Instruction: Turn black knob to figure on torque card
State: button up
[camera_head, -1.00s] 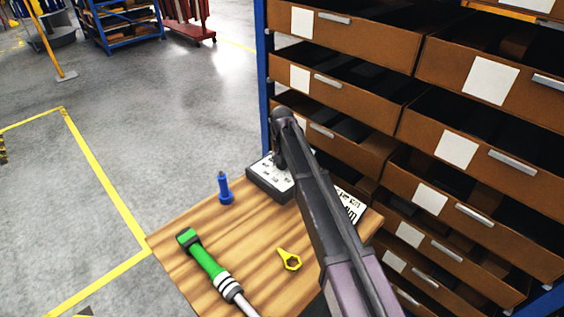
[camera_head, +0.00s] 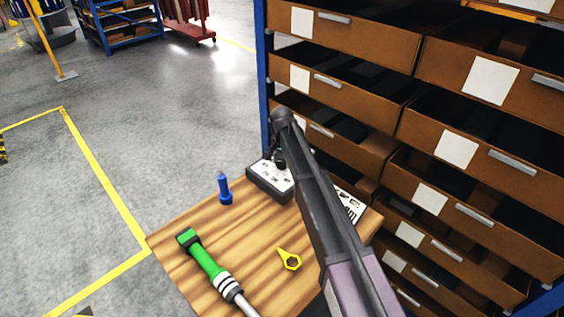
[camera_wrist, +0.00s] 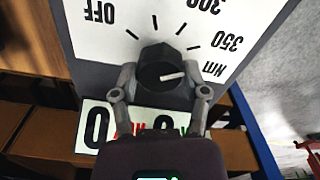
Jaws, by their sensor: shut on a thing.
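The black knob (camera_wrist: 160,72) sits on a white dial face (camera_wrist: 112,45) printed OFF, 300, 350 and Nm. Its white pointer line points right in the wrist view, towards the Nm print and below the last visible tick. My gripper (camera_wrist: 160,88) has one finger on each side of the knob and is shut on it. In the head view my gripper (camera_head: 279,160) is at the grey box (camera_head: 268,184). A white card (camera_head: 350,207) with black print lies on the bench, partly behind my arm; its figure is not readable there.
The wooden bench (camera_head: 240,240) also holds a blue tool (camera_head: 224,188), a green-handled torque wrench (camera_head: 208,262) and a yellow ring spanner (camera_head: 289,259). A rack of brown drawers (camera_head: 350,80) stands close behind and right. In the wrist view, a white plate (camera_wrist: 92,140) has large digits, partly hidden.

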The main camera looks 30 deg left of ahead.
jog(key=shift+s+d, duration=0.1)
jog(key=o, duration=1.1)
jog(key=shift+o, duration=0.2)
jog(key=shift+n, duration=0.5)
